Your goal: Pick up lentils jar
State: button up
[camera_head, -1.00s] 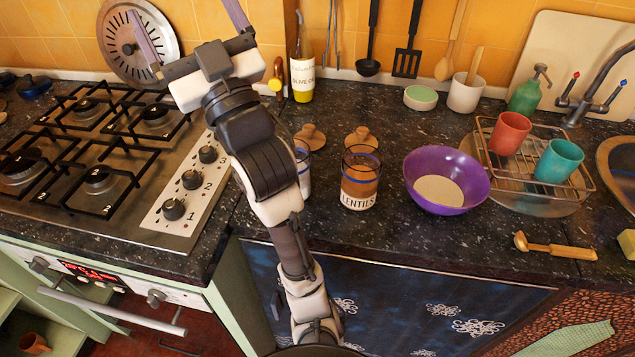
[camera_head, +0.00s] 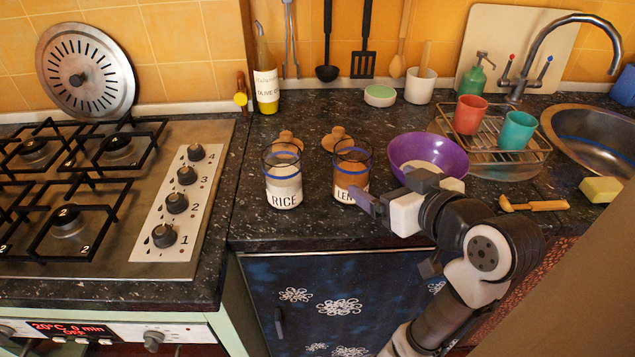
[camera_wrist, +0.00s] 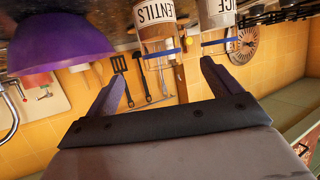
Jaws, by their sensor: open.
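The lentils jar (camera_head: 352,165) is clear glass with a blue band, brown contents and a label partly hidden by my gripper. It stands upright on the dark counter. In the wrist view the lentils jar (camera_wrist: 155,25) appears upside down, ahead of and between the fingers at the top edge. My gripper (camera_head: 368,192) is at the jar's front right side in the head view. It also shows in the wrist view (camera_wrist: 164,82), with its two purple fingers spread and nothing between them. Whether a finger touches the jar is unclear.
The rice jar (camera_head: 283,182) stands just left of the lentils jar. A purple bowl (camera_head: 440,148) is close on the right. Wooden lids (camera_head: 337,138) lie behind the jars. A dish rack (camera_head: 535,152) with two cups is farther right. The stove (camera_head: 190,240) is left.

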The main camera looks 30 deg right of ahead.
aim_at(363, 177)
jog(key=x, duration=0.2)
jog(key=f+x, duration=0.1)
jog(key=x, duration=0.1)
jog(key=p+x, duration=0.1)
jog(key=x, duration=0.2)
jog(key=shift+s+d+f, duration=0.1)
jog(key=shift+s+f, duration=0.1)
jog(key=shift+p+x, duration=0.7)
jog(key=shift+x, duration=2.05)
jog(key=shift+f, duration=0.15)
jog(key=shift+c, duration=0.2)
jog(key=c, duration=1.2)
jog(key=shift+c, duration=0.5)
